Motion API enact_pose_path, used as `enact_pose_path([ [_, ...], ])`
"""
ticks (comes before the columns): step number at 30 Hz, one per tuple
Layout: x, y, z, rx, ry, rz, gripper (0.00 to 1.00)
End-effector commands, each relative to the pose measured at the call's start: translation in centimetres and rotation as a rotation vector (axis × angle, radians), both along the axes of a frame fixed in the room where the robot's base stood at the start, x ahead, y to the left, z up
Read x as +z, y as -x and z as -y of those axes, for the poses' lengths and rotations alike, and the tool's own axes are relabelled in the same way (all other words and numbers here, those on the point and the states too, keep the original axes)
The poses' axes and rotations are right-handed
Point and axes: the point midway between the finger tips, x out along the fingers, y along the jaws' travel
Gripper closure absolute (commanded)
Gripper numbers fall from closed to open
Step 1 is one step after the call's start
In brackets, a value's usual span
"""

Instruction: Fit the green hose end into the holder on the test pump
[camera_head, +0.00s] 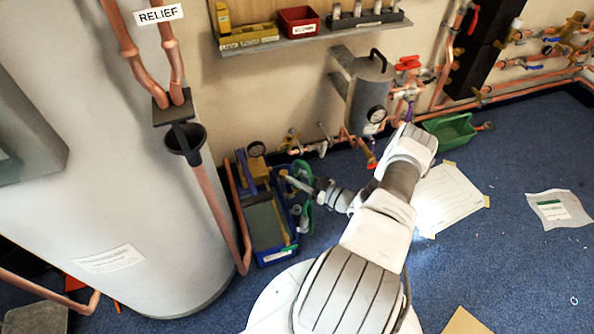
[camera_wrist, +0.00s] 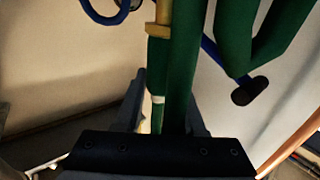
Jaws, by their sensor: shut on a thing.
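In the wrist view my gripper (camera_wrist: 166,118) is shut on the green hose (camera_wrist: 184,60), which runs upright between the fingers. The green hose also shows in the head view (camera_head: 306,218), looping beside the pump. A yellow-brass piece (camera_wrist: 158,30) lies against the hose in the wrist view. I cannot make out the holder or whether the hose end sits in it.
The large white cylinder (camera_head: 95,190) stands left of the pump, with a copper pipe (camera_head: 222,215) close by. A grey vessel (camera_head: 370,85) and copper pipework are behind. A paper sheet (camera_head: 447,198) and green tray (camera_head: 449,130) lie right. Blue floor farther right is mostly clear.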

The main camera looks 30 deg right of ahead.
Motion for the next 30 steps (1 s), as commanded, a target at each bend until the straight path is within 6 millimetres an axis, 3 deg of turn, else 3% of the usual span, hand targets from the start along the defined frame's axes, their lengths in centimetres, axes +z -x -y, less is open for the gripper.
enact_pose_path([
  [21,-7.2,0.0,-0.1,0.0,0.001,0.001,1.0],
  [30,-9.4,0.0,0.0,0.0,0.001,0.001,1.0],
])
